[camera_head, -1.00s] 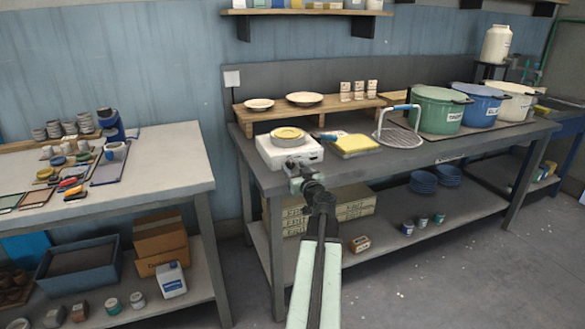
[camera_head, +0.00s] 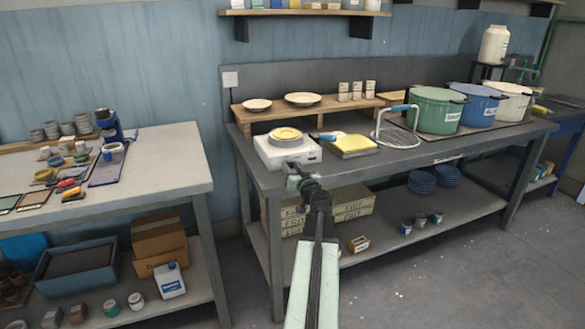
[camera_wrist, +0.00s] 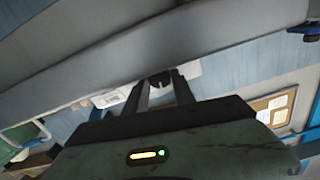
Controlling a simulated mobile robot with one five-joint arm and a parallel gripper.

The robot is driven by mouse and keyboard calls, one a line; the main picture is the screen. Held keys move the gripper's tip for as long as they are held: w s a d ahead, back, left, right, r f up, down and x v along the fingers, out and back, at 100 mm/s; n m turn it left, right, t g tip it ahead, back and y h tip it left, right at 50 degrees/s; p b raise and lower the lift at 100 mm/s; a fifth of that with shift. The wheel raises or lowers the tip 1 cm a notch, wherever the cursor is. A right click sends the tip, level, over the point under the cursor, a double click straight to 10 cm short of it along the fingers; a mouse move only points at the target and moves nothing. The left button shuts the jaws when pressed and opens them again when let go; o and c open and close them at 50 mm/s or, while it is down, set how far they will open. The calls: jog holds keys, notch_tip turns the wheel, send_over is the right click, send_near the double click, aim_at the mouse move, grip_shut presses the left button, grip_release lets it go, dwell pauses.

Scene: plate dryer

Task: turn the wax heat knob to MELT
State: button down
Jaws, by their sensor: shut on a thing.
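The white wax heater (camera_head: 275,153) stands at the left front of the middle bench, with a round yellow dish (camera_head: 285,135) on top. Its knob shows in the wrist view as a dark round piece (camera_wrist: 160,79) between my fingertips. My gripper (camera_head: 292,170) is at the heater's front face, and its two fingers also show in the wrist view (camera_wrist: 161,88). The gripper is shut on the knob. The knob's pointer and the MELT mark cannot be made out.
A yellow-topped board (camera_head: 352,143) lies right of the heater. A wooden riser (camera_head: 320,111) with plates is behind. The bench's front edge is close below my gripper.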

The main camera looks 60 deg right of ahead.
jog(key=shift+s+m, duration=0.15)
jog(key=shift+m, duration=1.95)
jog(key=c, duration=1.1)
grip_release()
jog(key=shift+o, duration=0.2)
jog(key=v, duration=0.7)
jog(key=shift+s+a, duration=0.2)
jog(key=shift+s, duration=0.1)
